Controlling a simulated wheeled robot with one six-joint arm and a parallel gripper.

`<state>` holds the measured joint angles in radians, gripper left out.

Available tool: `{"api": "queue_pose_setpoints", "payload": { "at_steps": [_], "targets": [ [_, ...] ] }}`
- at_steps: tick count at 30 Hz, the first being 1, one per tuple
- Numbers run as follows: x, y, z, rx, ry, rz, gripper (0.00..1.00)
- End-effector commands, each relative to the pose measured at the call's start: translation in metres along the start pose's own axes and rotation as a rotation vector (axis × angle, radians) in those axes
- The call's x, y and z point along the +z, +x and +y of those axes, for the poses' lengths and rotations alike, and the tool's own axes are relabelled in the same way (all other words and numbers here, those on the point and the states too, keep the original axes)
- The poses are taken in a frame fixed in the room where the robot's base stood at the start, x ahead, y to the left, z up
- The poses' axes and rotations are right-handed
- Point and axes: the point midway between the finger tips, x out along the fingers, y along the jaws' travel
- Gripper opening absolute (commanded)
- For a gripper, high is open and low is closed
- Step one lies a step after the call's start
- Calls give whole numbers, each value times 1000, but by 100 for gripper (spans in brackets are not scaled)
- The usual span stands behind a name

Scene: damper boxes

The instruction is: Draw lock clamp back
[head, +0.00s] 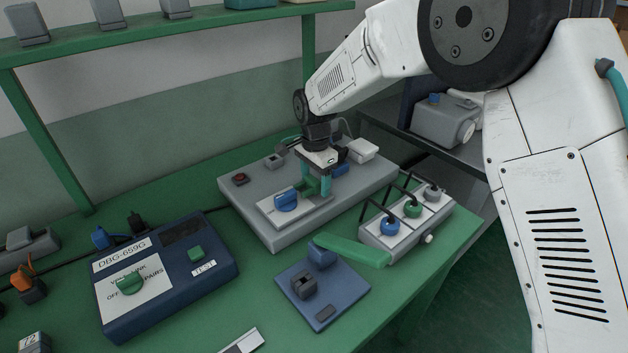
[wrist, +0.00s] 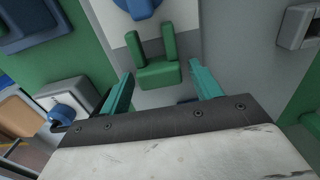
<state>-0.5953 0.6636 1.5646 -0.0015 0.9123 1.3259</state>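The lock clamp appears to be the green U-shaped piece (wrist: 158,74) on the grey panel, its two prongs pointing at a blue knob (wrist: 138,8). In the head view, the green clamp (head: 312,187) is partly hidden by my fingers, and the blue knob (head: 286,201) sits on a pale plate to its left. My gripper (head: 316,199) points down over the grey box (head: 268,235). In the wrist view, its teal fingers (wrist: 161,72) are open, one to each side of the clamp, with visible gaps. I cannot tell their exact height over it.
A dark blue tester (head: 165,270) stands left. A blue plate (head: 335,300) with a green handle (head: 350,250) lies in front. A grey box with coloured knobs (head: 385,236) stands right of the clamp's box. A green shelf (head: 150,30) runs behind.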

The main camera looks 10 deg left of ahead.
Motion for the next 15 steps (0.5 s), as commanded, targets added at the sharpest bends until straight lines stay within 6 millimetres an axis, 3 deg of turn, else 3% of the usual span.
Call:
{"api": "queue_pose_setpoints", "payload": {
  "at_steps": [8, 15],
  "targets": [
    [3, -8, -1, -1, -3, -1, 64],
    [2, -49, -1, -3, -1, 0, 64]
  ]
}}
